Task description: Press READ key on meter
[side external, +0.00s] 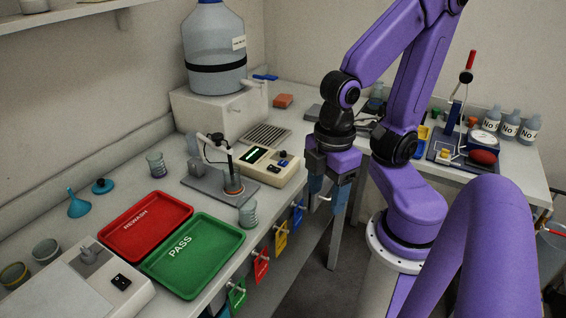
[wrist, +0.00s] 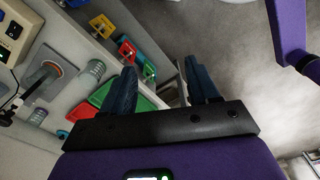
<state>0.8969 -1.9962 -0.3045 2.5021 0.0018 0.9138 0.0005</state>
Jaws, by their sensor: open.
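The meter (side external: 268,160) is a beige box with a lit green display, standing on the bench at the middle of the side view. Its small dark and blue keys (side external: 283,158) are on the right part of its top face. Their labels are too small to read, so I cannot tell which is READ. Part of the meter also shows at the upper left edge of the wrist view (wrist: 12,42). My gripper (side external: 326,195) is open and empty, right of the meter beyond the bench's front edge, apart from it. Its two blue fingers point down, also seen in the wrist view (wrist: 160,68).
A beaker (side external: 248,214) stands near the front edge. Red (side external: 120,232) and green (side external: 205,266) trays lie farther left. Coloured tags (side external: 281,238) hang along the bench front.

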